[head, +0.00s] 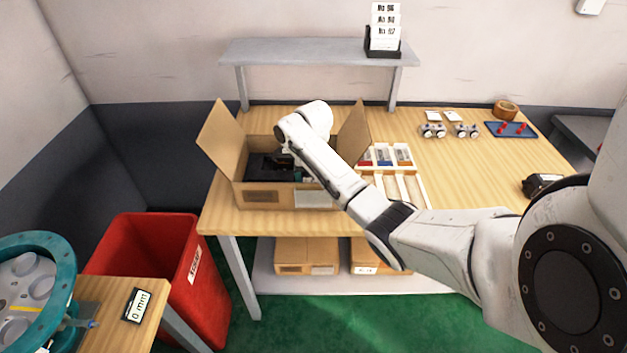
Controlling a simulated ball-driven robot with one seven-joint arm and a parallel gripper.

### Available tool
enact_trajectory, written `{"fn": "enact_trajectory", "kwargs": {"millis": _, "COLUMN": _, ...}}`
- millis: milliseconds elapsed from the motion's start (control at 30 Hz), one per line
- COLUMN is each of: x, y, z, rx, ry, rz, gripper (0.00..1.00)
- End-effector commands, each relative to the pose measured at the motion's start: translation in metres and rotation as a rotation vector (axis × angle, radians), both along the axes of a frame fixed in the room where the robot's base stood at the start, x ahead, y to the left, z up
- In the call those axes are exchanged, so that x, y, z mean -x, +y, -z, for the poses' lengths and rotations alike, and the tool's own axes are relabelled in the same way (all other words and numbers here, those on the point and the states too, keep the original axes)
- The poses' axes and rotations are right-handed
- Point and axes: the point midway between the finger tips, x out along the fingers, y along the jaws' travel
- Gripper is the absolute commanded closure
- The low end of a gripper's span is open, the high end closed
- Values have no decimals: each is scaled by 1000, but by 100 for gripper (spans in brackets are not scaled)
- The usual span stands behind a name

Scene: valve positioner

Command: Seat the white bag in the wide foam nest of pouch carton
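The open carton (262,196) stands on the left part of the wooden table, its side flaps spread up and outward. Dark foam (262,167) shows inside it, but the nest shapes cannot be made out. My arm reaches across the table from the right, and its wrist is over the carton. My gripper (289,163) points down at the carton's opening; the fingers are mostly hidden by my arm and the carton, so their opening cannot be told. I cannot make out the white bag in this view.
A wooden divided tray (424,188) lies right of the carton, partly behind my arm. A grey raised shelf (310,52) stands behind. Small metal fittings (435,130), a blue tray (512,130) and a tape roll (506,110) lie at the right. A red bin (150,255) stands at the left.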

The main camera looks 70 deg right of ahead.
Motion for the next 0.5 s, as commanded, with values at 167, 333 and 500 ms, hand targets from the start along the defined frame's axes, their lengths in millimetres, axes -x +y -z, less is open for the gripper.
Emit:
{"fn": "enact_trajectory", "kwargs": {"millis": 167, "x": 0, "y": 0, "z": 1, "rx": 0, "ry": 0, "rz": 0, "gripper": 50}}
{"fn": "enact_trajectory", "kwargs": {"millis": 333, "x": 0, "y": 0, "z": 4, "rx": 0, "ry": 0, "rz": 0, "gripper": 50}}
{"fn": "enact_trajectory", "kwargs": {"millis": 500, "x": 0, "y": 0, "z": 8, "rx": 0, "ry": 0, "rz": 0, "gripper": 50}}
